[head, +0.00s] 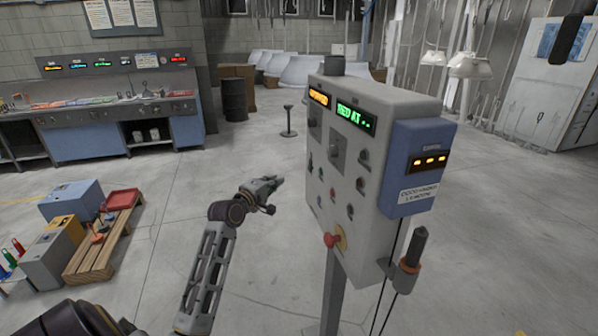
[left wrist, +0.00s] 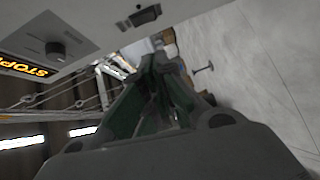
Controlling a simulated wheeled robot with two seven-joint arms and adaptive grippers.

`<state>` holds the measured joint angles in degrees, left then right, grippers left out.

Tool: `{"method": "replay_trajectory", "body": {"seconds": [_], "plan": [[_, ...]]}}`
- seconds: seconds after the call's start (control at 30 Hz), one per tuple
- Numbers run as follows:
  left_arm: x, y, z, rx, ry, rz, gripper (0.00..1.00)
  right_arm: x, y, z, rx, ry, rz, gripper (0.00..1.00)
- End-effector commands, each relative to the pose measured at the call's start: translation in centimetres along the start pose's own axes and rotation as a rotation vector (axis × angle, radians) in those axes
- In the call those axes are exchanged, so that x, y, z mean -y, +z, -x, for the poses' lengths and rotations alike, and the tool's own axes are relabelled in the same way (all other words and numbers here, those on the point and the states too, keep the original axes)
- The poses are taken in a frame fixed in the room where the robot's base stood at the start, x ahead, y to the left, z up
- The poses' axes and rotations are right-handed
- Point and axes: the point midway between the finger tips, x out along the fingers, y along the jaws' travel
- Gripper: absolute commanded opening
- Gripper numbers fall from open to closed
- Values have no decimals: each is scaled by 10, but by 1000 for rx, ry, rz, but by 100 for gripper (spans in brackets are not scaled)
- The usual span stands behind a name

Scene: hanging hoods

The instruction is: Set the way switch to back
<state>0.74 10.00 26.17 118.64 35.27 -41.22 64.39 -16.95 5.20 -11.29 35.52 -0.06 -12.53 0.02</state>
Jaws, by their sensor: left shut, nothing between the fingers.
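The grey control box (head: 345,210) stands on a post right of centre in the head view. Its front carries several small dark knobs and switches; their labels are too small to read, so I cannot tell which is the way switch. My left gripper (head: 275,184) is shut and empty, left of the box front and apart from it. In the left wrist view, the gripper fingers (left wrist: 160,85) point past the panel. A black knob (left wrist: 56,50) and a dark rocker-like switch (left wrist: 145,15) show on the panel there. My right gripper is out of view.
A red mushroom button (head: 332,240) sticks out low on the box. A blue unit (head: 416,165) and a dark-handled device (head: 412,255) are on its right side. A wooden pallet (head: 100,250) with boxes is at left. The floor between is clear.

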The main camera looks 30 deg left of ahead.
Motion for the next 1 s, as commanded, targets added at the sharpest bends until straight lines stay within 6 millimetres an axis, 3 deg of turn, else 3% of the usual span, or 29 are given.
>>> {"method": "replay_trajectory", "body": {"seconds": [0.27, 1.0], "plan": [[-1, -1, -16, -1, 1, -1, 0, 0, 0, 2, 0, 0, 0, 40], [-1, 0, -85, 0, 0, 0, 0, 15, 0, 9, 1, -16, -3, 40]]}}
